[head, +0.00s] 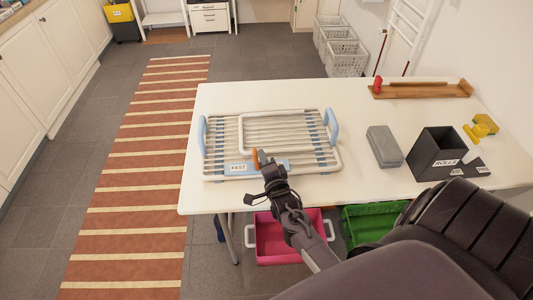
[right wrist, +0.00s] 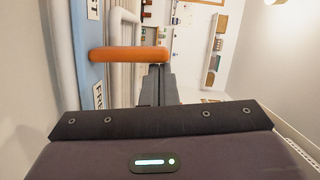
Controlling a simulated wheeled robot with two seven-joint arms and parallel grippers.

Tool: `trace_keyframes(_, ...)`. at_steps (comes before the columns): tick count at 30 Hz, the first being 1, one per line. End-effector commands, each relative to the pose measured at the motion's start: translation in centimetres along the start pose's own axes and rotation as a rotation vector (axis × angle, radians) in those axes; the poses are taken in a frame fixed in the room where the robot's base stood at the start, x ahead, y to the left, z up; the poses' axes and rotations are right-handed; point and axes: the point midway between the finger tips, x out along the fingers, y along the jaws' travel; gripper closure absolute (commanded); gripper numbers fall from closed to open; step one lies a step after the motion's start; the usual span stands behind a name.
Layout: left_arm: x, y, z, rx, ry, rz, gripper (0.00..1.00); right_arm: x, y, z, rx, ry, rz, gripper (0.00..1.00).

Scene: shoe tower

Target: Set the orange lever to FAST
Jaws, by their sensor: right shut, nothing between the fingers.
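The orange lever (head: 257,158) is on the front edge of a metal slatted rack (head: 218,146) on the white table. A FAST label (head: 238,167) is on the blue strip just left of the lever. My right gripper (head: 264,160) is shut and empty beside the lever. In the right wrist view its fingertips (right wrist: 156,68) are close to the lever's free end; I cannot tell if they touch. My left gripper is not in view.
On the white table (head: 350,190), a grey block (head: 384,146), a black ROLLS holder (head: 436,154), a yellow item (head: 482,127) and a wooden tray (head: 425,90) stand right of the rack. A pink crate (head: 275,240) and green crate (head: 370,220) sit below the front edge.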

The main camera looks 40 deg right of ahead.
Motion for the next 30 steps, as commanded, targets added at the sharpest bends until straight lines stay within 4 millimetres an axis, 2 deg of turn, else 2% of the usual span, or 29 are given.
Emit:
trace_keyframes(3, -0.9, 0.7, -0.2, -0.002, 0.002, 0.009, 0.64, 0.1, -0.5, 0.7, -0.091, -0.001, 0.024, 1.00)
trace_keyframes(10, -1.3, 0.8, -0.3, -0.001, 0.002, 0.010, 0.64, 0.4, -0.6, 1.7, -0.240, -0.002, 0.061, 1.00)
trace_keyframes(30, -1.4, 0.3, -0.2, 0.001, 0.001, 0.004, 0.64, 0.6, -0.6, 2.4, -0.234, -0.001, 0.058, 1.00)
